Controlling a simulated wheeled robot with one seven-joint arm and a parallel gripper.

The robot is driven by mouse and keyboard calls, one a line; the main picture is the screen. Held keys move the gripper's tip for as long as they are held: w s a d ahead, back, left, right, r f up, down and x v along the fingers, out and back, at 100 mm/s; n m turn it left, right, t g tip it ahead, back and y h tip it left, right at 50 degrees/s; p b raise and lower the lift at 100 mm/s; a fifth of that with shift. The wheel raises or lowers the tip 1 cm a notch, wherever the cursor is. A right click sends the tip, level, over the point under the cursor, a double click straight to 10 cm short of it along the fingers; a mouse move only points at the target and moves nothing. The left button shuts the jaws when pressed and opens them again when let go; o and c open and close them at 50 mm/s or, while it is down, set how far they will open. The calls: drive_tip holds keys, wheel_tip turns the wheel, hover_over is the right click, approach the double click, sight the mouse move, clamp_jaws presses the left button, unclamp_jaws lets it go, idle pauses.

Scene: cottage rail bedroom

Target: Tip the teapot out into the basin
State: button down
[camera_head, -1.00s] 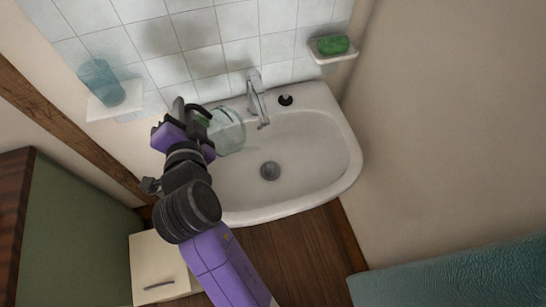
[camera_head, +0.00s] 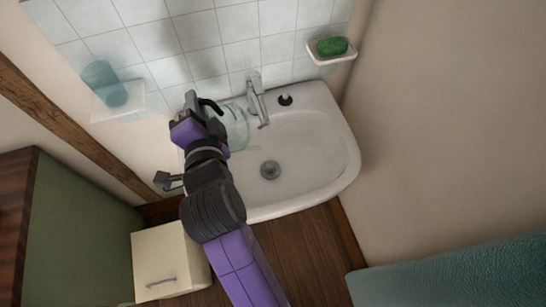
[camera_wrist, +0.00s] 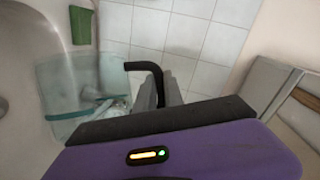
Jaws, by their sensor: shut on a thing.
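The teapot (camera_head: 237,128) is clear glass with a faint green tint. It is over the left part of the white basin (camera_head: 335,155), partly hidden behind my gripper (camera_head: 207,112). My gripper is shut on the teapot's dark handle, which shows as a black bent bar (camera_wrist: 143,66) in the wrist view. The glass body (camera_wrist: 75,95) is on the left there, seen through to the basin. It looks tilted, but I cannot tell how far. I cannot make out any liquid in it or a stream from it. The basin's drain (camera_head: 270,170) is bare.
The chrome tap (camera_head: 257,100) stands close right of the teapot. A dark round item (camera_head: 285,100) is on the basin rim. A shelf with a blue cup (camera_head: 105,85) is left; a dish with green soap (camera_head: 331,47) is upper right. A cream cabinet (camera_head: 165,260) stands below left.

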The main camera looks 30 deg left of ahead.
sight(212, 103)
drive_tip(key=shift+w+d+r+m+y, duration=0.3)
drive_tip(key=shift+w+d+r+m, duration=0.1)
drive_tip(key=shift+d+r, duration=0.2)
drive_tip(key=shift+w+d+r+m+p, duration=0.15)
drive_tip(key=shift+w+d+r, duration=0.1)
drive_tip(key=shift+d, duration=0.25)
drive_tip(key=shift+w+d+r+m+p, duration=0.15)
drive_tip(key=shift+w+d, duration=0.1)
drive_tip(key=shift+d, duration=0.25)
drive_tip(key=shift+w+d+r+m+y+b, duration=0.2)
drive_tip(key=shift+w+d, duration=0.1)
drive_tip(key=shift+d, duration=0.2)
drive_tip(key=shift+w+d+r+m+y+b, duration=0.1)
drive_tip(key=shift+w+d+m, duration=0.15)
drive_tip(key=shift+d, duration=0.25)
drive_tip(key=w+d+m+t+y+b, duration=0.1)
drive_tip(key=w+d+m+b, duration=0.3)
drive_tip(key=d, duration=0.4)
drive_tip(key=w+d+f+m+t+y+b, duration=0.1)
drive_tip(key=w+d+m+t+b, duration=0.1)
drive_tip(key=w+d+m+b, duration=0.3)
drive_tip(key=shift+w+d+m+t+b, duration=0.25)
drive_tip(key=shift+d+m+b, duration=0.5)
drive_tip(key=shift+d, duration=0.8)
idle(1.0)
